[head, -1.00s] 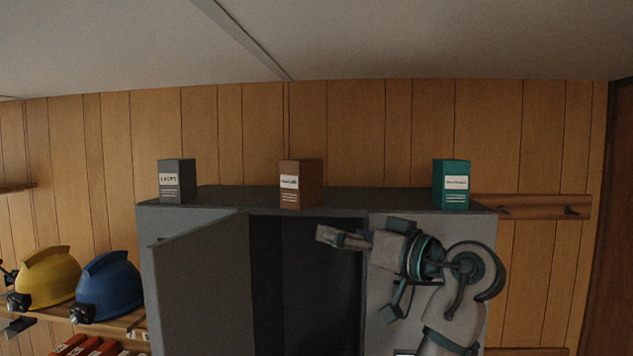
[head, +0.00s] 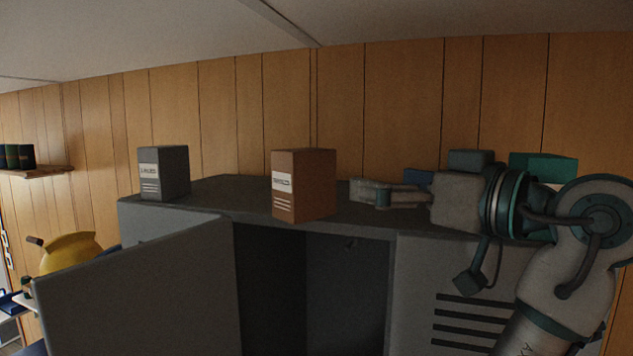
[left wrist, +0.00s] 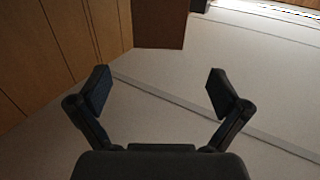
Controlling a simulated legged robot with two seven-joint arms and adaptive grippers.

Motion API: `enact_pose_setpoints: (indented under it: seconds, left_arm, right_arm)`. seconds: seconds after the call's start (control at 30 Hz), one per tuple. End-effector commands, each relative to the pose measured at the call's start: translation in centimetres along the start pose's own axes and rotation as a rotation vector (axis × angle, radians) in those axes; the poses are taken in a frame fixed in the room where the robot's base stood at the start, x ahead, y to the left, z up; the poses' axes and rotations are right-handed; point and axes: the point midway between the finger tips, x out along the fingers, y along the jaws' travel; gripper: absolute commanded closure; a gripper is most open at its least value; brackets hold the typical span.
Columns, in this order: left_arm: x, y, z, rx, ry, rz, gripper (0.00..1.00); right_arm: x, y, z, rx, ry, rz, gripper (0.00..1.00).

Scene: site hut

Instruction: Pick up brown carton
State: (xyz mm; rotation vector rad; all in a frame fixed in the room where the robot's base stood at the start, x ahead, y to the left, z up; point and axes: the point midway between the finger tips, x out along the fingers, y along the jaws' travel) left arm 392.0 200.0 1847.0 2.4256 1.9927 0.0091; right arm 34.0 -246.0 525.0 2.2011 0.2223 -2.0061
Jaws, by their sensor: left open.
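The brown carton (head: 303,185) stands upright on top of the grey cabinet (head: 225,204), near its front edge, with a white label on its front. My left gripper (head: 385,190) is just right of the carton, at about its height and apart from it. It is open and empty. In the left wrist view the carton (left wrist: 160,22) shows at the top, beyond the two spread fingers (left wrist: 158,92), and its far end is cut off by the frame. My right gripper is not in view.
A dark grey carton (head: 164,174) stands on the cabinet to the left. A green carton (head: 543,167) is mostly hidden behind my left arm. The cabinet door (head: 140,290) stands open.

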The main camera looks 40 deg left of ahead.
Motion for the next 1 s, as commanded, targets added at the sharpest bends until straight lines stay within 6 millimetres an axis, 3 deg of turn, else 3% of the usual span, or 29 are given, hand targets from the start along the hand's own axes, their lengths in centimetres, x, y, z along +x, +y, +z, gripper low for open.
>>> enact_pose_setpoints:
  seconds: [0.13,0.33,0.57,1.0]
  left_arm:
    - [3.8,0.5,0.3,0.003,-0.005,-0.003,0.0]
    - [8.5,0.7,0.3,0.005,-0.004,-0.003,0.0]
    - [10.7,0.5,0.2,0.005,0.0,-0.001,0.0]
    - [15.8,0.5,0.6,0.008,0.0,0.0,0.0]
  right_arm:
    - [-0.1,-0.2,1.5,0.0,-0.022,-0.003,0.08]
    - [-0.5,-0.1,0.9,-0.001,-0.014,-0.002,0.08]
    - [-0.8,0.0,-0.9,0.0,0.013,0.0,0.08]
    - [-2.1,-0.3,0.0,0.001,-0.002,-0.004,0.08]
